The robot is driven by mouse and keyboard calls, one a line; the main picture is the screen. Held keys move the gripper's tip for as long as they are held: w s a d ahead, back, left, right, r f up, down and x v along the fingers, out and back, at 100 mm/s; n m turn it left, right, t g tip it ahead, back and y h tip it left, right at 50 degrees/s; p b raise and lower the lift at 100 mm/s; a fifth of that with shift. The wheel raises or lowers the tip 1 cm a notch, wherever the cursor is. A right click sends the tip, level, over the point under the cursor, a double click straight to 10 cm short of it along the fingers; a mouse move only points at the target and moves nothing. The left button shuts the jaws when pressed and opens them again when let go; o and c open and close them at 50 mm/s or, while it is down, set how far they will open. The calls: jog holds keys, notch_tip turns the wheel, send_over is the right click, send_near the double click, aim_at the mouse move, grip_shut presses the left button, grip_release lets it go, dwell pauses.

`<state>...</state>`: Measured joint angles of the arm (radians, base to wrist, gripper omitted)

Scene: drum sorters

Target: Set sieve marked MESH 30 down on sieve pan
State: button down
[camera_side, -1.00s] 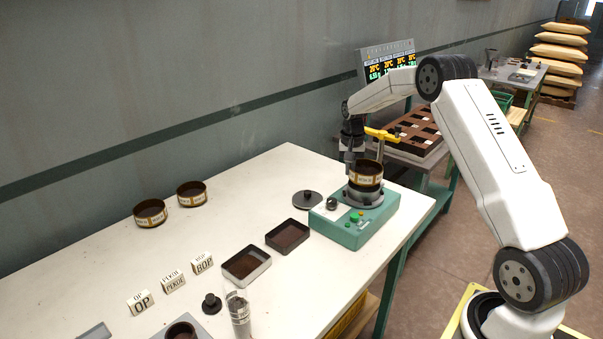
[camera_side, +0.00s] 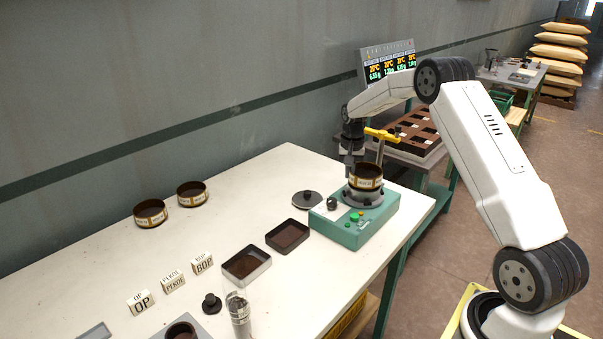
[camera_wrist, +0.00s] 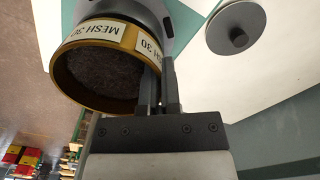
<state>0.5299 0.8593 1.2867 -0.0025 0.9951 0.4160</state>
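The sieve marked MESH 30 (camera_side: 366,183) is a brass-coloured ring with a white label, dark material inside it. My gripper (camera_side: 351,172) is shut on its wall at the left side; in the wrist view one finger of my gripper (camera_wrist: 160,92) lies on each side of the rim of the sieve (camera_wrist: 75,85). The grey sieve pan (camera_side: 363,199) sits on the green shaker base (camera_side: 345,228), directly below the sieve. The pan (camera_wrist: 150,12) also shows partly behind the sieve in the wrist view. I cannot tell whether sieve and pan touch.
A yellow-handled clamp (camera_side: 381,135) stands just behind the sieve. A grey lid with a knob (camera_side: 307,199) lies left of the base. Two trays (camera_side: 246,266) (camera_side: 287,236) and two other sieves (camera_side: 150,214) (camera_side: 192,194) are on the white table (camera_side: 210,235).

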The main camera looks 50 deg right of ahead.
jog(key=shift+f, duration=0.55)
jog(key=c, duration=0.7)
grip_release()
jog(key=shift+c, duration=0.2)
jog(key=shift+r, duration=3.9)
jog(key=shift+a, duration=0.1)
